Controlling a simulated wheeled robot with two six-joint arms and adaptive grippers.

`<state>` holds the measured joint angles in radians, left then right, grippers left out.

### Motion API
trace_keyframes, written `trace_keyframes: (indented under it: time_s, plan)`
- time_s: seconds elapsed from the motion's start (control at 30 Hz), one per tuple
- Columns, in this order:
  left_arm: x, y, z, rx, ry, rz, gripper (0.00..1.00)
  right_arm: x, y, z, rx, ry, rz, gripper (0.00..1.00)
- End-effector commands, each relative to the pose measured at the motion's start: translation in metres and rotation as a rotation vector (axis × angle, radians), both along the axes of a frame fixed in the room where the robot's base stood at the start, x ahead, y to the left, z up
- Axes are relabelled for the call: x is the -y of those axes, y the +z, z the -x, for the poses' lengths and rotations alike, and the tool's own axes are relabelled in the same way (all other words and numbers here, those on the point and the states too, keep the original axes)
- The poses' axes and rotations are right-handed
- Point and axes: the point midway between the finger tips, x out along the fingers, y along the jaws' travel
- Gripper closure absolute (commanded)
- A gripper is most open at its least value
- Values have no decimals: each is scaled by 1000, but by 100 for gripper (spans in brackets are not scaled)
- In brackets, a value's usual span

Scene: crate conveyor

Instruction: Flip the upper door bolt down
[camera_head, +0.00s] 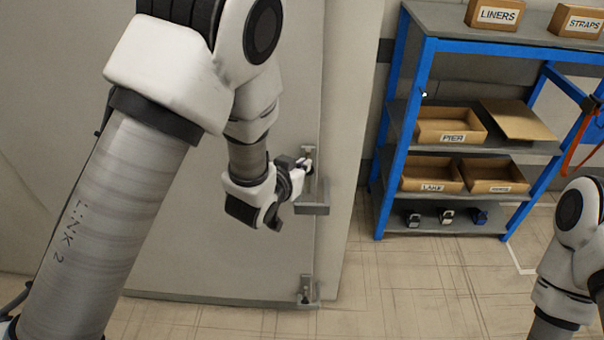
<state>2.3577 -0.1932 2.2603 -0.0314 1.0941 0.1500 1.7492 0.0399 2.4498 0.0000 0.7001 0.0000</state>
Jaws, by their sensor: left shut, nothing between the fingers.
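The large grey door (215,265) fills the left half of the head view. The upper door bolt (311,196) sits near the door's right edge, with a grey bracket and plate. My left gripper (304,164) is at this bolt, its fingers shut and close to the bolt's upper part. I cannot tell whether they touch it. The gripper hides part of the bolt, so its exact position is unclear. A lower bolt (306,291) sits near the door's bottom right corner. My right arm shows at the right edge, but its gripper is outside the view.
A blue-framed shelf (391,150) stands right of the door, holding labelled cardboard boxes such as the PIER box (452,139) and several small items on its lowest board. The tiled floor (410,290) in front of the shelf is clear.

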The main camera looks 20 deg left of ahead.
Motion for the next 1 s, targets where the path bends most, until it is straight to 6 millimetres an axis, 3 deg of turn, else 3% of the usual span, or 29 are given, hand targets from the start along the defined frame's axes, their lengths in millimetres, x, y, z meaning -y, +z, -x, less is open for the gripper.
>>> trace_keyframes:
  time_s: [0.37,0.73,1.0]
  plan:
    - [0,-4,-1,0,0,0,100,0,-2,0,1,0,0,100]
    - [0,-75,0,-1,0,1,100,0,-59,0,0,0,0,100]
    - [0,-76,-1,2,0,1,100,0,-59,0,1,0,0,100]
